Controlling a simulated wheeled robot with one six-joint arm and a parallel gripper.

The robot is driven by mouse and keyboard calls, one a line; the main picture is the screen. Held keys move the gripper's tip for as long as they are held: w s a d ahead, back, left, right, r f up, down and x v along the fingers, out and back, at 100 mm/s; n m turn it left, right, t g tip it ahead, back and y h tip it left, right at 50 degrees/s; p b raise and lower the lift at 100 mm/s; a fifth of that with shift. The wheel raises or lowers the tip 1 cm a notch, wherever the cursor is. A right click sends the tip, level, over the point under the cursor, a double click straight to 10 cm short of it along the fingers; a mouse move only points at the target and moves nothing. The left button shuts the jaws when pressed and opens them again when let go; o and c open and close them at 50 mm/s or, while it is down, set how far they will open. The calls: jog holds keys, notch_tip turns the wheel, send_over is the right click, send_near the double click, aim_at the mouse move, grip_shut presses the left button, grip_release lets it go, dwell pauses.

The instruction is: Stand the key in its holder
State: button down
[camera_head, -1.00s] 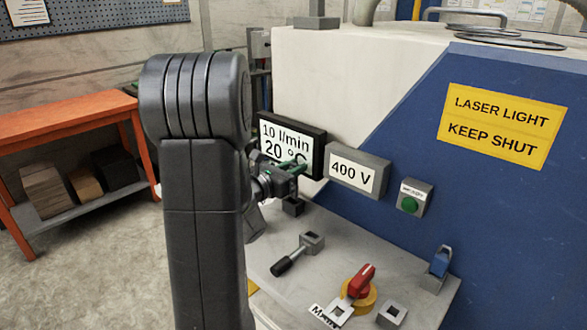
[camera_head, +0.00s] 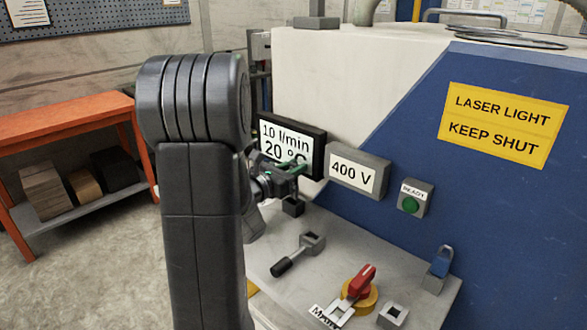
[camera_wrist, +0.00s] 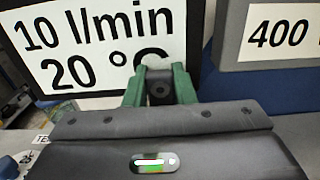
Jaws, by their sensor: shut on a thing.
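My gripper (camera_head: 288,176) is at the end of my arm, low in front of the display, and points towards it. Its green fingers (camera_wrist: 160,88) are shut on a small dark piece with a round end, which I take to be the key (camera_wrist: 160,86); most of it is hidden. In the head view the key cannot be told apart from the gripper. A small dark block (camera_head: 293,207) stands on the bench just below the gripper and may be the holder. Whether the key touches it, I cannot tell.
The display (camera_head: 310,165) and the 400 V box (camera_head: 358,174) stand close behind the gripper. On the grey bench (camera_head: 335,250) are a black-handled lever (camera_head: 283,266), a red switch (camera_head: 361,281), a grey square socket (camera_head: 393,316) and a blue padlock (camera_head: 440,264).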

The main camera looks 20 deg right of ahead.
jog(key=shift+f+b, duration=2.35)
jog(key=shift+b, duration=0.4)
jog(key=c, duration=1.1)
grip_release()
jog(key=shift+a, duration=0.1)
jog(key=v, duration=1.3)
jog(key=shift+s+a, duration=0.2)
jog(key=shift+a, duration=0.1)
jog(key=shift+d, duration=0.1)
jog(key=x, duration=1.3)
jog(key=shift+w+d, duration=0.2)
jog(key=shift+d, duration=0.1)
jog(key=shift+r, duration=0.1)
